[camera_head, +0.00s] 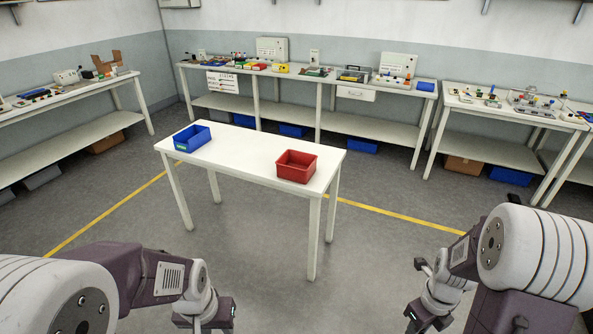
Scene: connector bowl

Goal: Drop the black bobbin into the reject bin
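A red open bin (296,178) stands on the right part of the white table in the middle of the room. A blue open bin (189,146) with a small green label stands on the table's left end. I cannot read which one is marked as the reject bin. No black bobbin can be made out on this table or in the bins, whose floors are partly hidden. My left gripper (206,318) is low at the bottom edge, short of the table and partly cut off. My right gripper (428,318) is low at the bottom right, away from the table.
The white table (240,152) is bare between the bins, with open floor around it. A long workbench (300,83) with small parts and boxes runs along the back wall. More benches stand at the left (60,101) and right (512,112), carrying small items.

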